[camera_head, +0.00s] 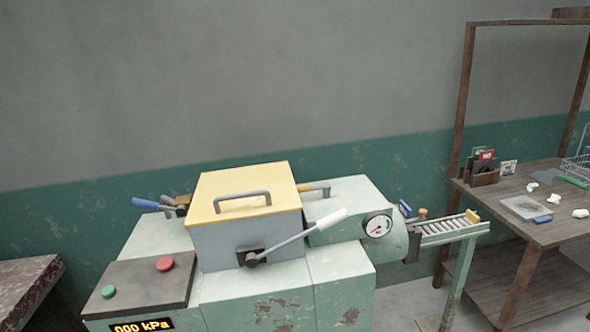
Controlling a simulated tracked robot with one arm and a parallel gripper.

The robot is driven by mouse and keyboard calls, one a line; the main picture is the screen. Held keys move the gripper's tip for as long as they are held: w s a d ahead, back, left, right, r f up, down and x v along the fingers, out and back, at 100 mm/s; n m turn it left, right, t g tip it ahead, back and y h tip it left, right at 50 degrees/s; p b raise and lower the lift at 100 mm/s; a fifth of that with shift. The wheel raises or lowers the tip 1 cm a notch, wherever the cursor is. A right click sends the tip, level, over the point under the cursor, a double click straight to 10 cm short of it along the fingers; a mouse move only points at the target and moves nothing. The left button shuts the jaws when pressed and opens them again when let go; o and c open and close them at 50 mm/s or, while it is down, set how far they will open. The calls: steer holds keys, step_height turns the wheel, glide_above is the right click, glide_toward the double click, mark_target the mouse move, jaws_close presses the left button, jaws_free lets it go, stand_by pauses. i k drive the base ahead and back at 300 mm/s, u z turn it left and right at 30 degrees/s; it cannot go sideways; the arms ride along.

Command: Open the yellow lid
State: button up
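The yellow lid (228,188) lies flat and closed on top of a grey box (222,240) on the pale green machine. A grey bar handle (242,201) stands up from the lid's top. A lever with a white grip (330,218) is fixed to the box's front at a dark pivot (252,257) and slants up to the right. My gripper is not in view.
A dark panel with a green button (108,291) and a red button (165,264) sits left of the box, above a display reading 000 kPa (142,326). A gauge (378,225) and roller conveyor (445,229) are to the right. A wooden table (545,232) stands far right.

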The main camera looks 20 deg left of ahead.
mark_target(243, 181)
steer(key=u, duration=0.25)
steer(key=i, duration=1.25)
steer(key=u, duration=0.75)
